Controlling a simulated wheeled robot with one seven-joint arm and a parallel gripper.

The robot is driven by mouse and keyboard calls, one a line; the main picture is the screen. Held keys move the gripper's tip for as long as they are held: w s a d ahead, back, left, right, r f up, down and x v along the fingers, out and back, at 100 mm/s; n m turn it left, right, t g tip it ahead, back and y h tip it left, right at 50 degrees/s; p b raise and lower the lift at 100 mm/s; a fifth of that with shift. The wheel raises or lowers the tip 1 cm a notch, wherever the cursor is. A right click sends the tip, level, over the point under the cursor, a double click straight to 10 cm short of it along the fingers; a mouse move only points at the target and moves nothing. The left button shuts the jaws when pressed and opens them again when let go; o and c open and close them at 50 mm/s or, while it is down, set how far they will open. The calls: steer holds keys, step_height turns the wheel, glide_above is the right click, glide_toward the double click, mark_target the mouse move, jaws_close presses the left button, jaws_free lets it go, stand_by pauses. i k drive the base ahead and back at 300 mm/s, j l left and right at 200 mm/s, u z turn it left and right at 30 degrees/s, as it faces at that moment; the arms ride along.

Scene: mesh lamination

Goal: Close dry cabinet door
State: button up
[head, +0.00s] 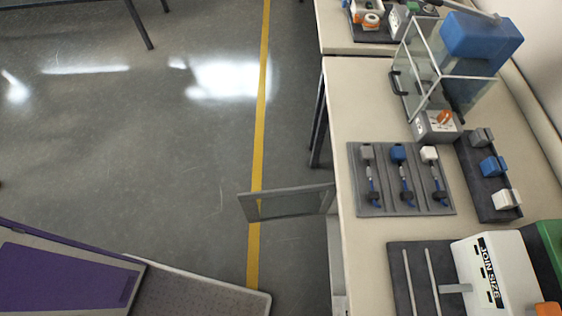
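The dry cabinet door (288,204) stands open. It is a grey-framed panel with a see-through middle, and it sticks out to the left from under the front edge of the workbench, over the floor. Part of the pale cabinet body (336,262) shows below the bench edge. The rest of the cabinet is hidden under the benchtop. My gripper is not in view, so its distance from the door cannot be told.
The workbench (345,110) runs along the right, carrying a tool tray (360,208), a dark rack (482,205), a clear box (422,70) and a white "JOIN SIZE" machine (470,260).

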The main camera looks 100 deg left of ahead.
mark_target(248, 201)
steer(key=k+j+u, duration=0.15)
steer(key=k+j, duration=0.5)
steer(key=k+j+u, duration=0.15)
steer(key=k+j, duration=0.55)
steer(key=k+j+u, duration=0.1)
steer(key=k+j, duration=0.5)
steer(key=j, duration=0.2)
